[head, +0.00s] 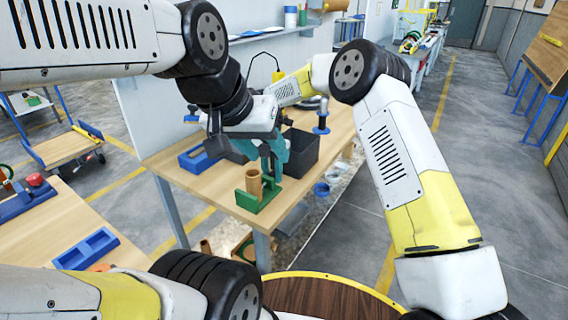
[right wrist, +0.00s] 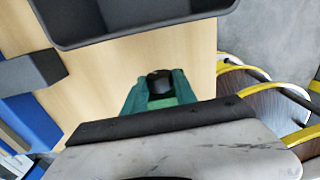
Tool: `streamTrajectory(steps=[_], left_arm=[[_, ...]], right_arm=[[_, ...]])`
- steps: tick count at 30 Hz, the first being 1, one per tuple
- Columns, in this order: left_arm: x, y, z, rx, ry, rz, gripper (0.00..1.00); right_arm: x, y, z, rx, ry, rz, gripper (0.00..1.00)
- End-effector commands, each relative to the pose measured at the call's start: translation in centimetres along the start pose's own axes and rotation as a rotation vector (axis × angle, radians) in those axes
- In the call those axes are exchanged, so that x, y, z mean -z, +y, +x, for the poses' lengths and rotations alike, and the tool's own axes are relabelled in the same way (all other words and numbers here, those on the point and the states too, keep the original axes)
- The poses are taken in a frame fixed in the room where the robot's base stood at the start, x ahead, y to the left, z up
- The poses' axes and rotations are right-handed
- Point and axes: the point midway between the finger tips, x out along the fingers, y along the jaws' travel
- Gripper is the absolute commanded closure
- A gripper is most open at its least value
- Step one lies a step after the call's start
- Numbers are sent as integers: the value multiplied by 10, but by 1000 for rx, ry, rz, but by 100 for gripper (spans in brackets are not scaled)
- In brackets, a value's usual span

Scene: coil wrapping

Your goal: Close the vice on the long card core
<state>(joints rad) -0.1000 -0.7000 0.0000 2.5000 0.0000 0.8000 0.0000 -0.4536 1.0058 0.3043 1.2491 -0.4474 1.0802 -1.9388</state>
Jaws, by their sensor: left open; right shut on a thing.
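The long card core (head: 254,184) is a brown tube standing upright in the green vice (head: 268,202) near the table's front corner. I cannot tell whether the jaws touch it. My right gripper (head: 271,160) has teal fingers and is just behind the core. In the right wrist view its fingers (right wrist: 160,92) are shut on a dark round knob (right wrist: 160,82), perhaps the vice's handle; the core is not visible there.
A black bin (head: 302,152) stands close behind the vice and shows in the right wrist view (right wrist: 75,38). A blue holder (head: 196,160) is to the left, and a blue stand (head: 321,125) to the right. The table front (head: 222,192) left of the vice is bare.

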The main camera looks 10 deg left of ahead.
Motion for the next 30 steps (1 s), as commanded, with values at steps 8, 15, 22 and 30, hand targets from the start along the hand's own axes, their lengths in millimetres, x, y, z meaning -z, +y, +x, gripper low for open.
streamTrajectory(steps=[8,15,22,30], left_arm=[[0,0,0,0,0,0,55],[0,0,0,0,0,0,55],[0,0,0,0,0,0,55],[0,0,0,0,0,0,55]], right_arm=[[0,5,2,183,3,1,100],[0,4,1,232,5,3,100],[0,4,1,231,5,2,100],[0,4,1,231,6,3,57]])
